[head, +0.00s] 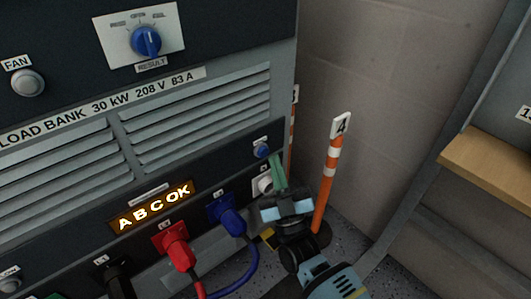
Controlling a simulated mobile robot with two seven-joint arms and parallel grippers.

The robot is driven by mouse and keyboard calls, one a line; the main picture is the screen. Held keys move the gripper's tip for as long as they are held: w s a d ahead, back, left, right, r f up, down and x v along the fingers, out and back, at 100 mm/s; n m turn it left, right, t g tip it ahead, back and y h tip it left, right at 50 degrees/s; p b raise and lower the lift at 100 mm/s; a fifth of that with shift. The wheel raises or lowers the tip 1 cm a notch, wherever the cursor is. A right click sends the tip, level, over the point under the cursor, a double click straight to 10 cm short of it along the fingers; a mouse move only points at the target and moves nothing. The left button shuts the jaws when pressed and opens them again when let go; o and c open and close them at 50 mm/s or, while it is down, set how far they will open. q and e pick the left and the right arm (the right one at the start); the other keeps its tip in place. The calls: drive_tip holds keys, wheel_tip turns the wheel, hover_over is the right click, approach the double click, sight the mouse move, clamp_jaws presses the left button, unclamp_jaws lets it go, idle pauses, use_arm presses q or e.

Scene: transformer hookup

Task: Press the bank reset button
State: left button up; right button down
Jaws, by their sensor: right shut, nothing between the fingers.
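The load bank (190,82) is a dark cabinet with grey louvred panels. A small round blue button (262,150) sits at the right end of its lower panel; I cannot read a label that names it as reset. My right gripper (277,160) comes up from the bottom right with its greenish fingers together and empty. Its tips are just right of and slightly below the blue button; I cannot tell whether they touch the panel. A pale round fitting (264,185) is just left of the fingers. My left gripper is not in view.
A lit display (151,206) reads A B C OK. Red (177,248) and blue (232,222) cable plugs sit in the lower panel. An orange-white post marked 4 (331,170) stands right of my gripper. A blue selector knob (146,40) and FAN button (27,83) are above.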

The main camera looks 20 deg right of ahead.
drive_tip(key=shift+w+a, duration=0.1)
drive_tip(key=shift+w, duration=0.3)
drive_tip(key=shift+w+a+b, duration=0.15)
drive_tip(key=shift+w+b, duration=0.25)
drive_tip(key=shift+b, duration=0.1)
idle(0.6)
drive_tip(key=shift+s, duration=0.1)
drive_tip(key=shift+s+d+p, duration=0.3)
drive_tip(key=shift+s+p, duration=0.4)
drive_tip(key=shift+s, duration=0.1)
drive_tip(key=shift+s, duration=0.1)
drive_tip(key=s+p, duration=0.1)
drive_tip(key=s+d+p, duration=0.1)
drive_tip(key=s, duration=0.1)
drive_tip(key=s+d+p, duration=0.1)
drive_tip(key=s, duration=0.1)
drive_tip(key=shift+s, duration=0.2)
idle(0.7)
